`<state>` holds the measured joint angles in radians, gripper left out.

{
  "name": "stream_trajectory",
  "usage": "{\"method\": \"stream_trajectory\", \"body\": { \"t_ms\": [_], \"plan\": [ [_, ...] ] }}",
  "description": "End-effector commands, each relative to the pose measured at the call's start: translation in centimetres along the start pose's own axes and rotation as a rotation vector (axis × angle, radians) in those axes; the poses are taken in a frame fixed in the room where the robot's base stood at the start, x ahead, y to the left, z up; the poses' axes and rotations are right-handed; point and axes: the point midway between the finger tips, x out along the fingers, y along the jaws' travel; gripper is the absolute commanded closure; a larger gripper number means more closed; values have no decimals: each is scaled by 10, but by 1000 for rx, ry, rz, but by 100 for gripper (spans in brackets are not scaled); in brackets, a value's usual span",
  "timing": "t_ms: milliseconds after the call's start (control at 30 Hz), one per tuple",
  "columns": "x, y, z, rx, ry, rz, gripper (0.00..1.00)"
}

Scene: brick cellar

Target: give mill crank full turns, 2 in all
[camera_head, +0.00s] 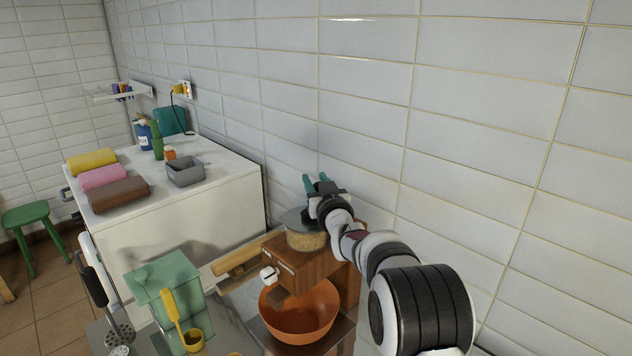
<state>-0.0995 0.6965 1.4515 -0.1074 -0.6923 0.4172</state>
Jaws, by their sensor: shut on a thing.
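The mill (312,262) is a brown wooden box with a round hopper (304,241) of pale grain on top. A small white part shows on its front. An orange bowl (300,318) stands below the front of the mill. My gripper (318,181) is above and behind the hopper, close to the tiled wall in the picture, with its teal fingers pointing away from the camera. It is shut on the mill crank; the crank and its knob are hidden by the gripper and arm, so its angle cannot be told.
The tiled wall (470,120) runs behind the mill. Left of the mill lie a wooden rolling pin (236,262) and a green canister (166,282) with a yellow ladle (172,306). A white cabinet (170,225) farther left bears rolled towels, a grey bin (186,172) and bottles.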

Motion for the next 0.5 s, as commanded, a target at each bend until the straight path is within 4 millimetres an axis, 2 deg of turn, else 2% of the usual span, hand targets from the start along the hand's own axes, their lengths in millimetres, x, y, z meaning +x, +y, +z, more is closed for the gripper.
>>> {"method": "stream_trajectory", "body": {
  "t_ms": [500],
  "plan": [
    [-13, 16, -1, -1, 3, 264, 100]
  ]
}}
